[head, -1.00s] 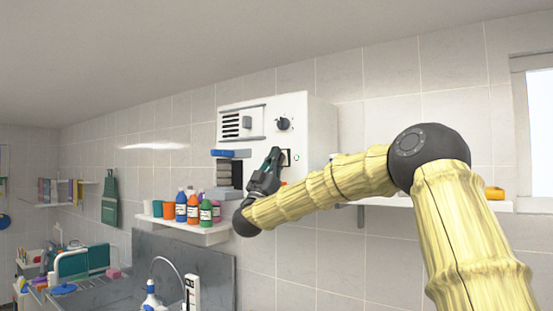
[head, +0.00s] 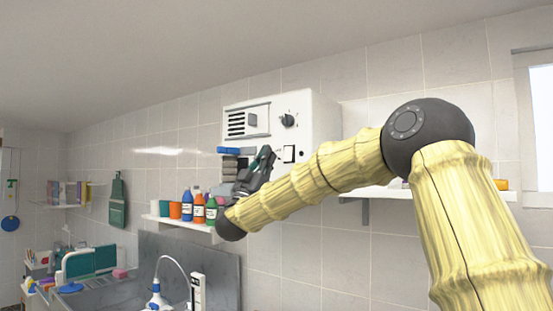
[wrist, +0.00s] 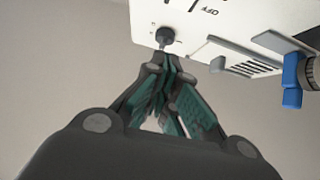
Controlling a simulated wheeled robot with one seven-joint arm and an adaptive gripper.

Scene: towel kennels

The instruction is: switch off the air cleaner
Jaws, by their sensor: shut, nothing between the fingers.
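The air cleaner (head: 318,118) is a white box on the tiled wall in the head view, with a vent, a black dial (head: 288,120) and a square dark-framed switch (head: 289,153). A small dark dot (head: 301,153) sits right of the switch. My gripper (head: 268,154) is shut and empty, its fingertips just left of the switch. Contact cannot be told. In the wrist view the shut fingers (wrist: 172,66) point at the white face (wrist: 240,18), where "OFF" lettering, the dial (wrist: 165,38) and vent slats (wrist: 258,68) show.
Left of and below my gripper, a shelf (head: 178,222) holds several coloured bottles (head: 198,207). A blue item (head: 228,150) tops a stack beside the cleaner. A wall shelf (head: 380,192) lies behind my arm. The sink (head: 120,290) with a tap is lower left.

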